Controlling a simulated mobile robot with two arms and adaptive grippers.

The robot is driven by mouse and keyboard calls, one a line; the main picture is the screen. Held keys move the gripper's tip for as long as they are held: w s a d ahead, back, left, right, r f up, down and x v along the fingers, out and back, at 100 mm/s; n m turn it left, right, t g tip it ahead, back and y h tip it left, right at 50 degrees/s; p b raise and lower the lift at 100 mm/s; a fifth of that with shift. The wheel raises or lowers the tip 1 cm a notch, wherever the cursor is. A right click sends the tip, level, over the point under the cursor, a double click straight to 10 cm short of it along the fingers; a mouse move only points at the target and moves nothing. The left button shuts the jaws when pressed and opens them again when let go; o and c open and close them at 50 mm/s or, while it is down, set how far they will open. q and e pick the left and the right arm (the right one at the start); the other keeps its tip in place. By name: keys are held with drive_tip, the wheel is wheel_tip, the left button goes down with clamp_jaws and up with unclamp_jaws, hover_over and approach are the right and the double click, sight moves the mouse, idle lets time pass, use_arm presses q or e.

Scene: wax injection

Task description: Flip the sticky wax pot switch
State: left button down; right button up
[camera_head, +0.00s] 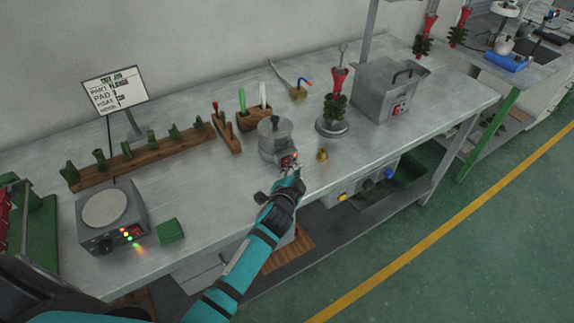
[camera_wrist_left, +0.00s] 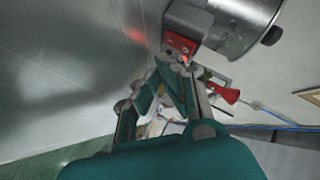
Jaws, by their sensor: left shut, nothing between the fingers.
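The sticky wax pot (camera_head: 274,138) is a small grey metal pot with a lid, standing near the middle of the bench. Its red lit switch (camera_head: 288,161) faces the front edge of the bench. In the wrist view the pot (camera_wrist_left: 238,22) is at the top right and its switch (camera_wrist_left: 182,43) has a small orange glow. My left gripper (camera_head: 292,172) is shut and empty, right at the switch. Its fingertips (camera_wrist_left: 176,64) appear just below the switch; I cannot tell whether they touch it. My right gripper is not in view.
A hot plate (camera_head: 105,210) with lit indicators and a green block (camera_head: 170,231) stand on the left. A small brass piece (camera_head: 322,155) lies right of the pot. A wax tree on a round stand (camera_head: 332,127) and a grey metal box (camera_head: 388,92) stand further right.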

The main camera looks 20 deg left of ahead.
use_arm(q)
drive_tip(key=shift+s+d+r, duration=0.15)
drive_tip(key=shift+s+d, duration=0.65)
drive_tip(key=shift+d, duration=0.2)
drive_tip(key=shift+s+d+r, duration=0.15)
drive_tip(key=shift+s+d, duration=0.6)
drive_tip(key=shift+d, duration=0.2)
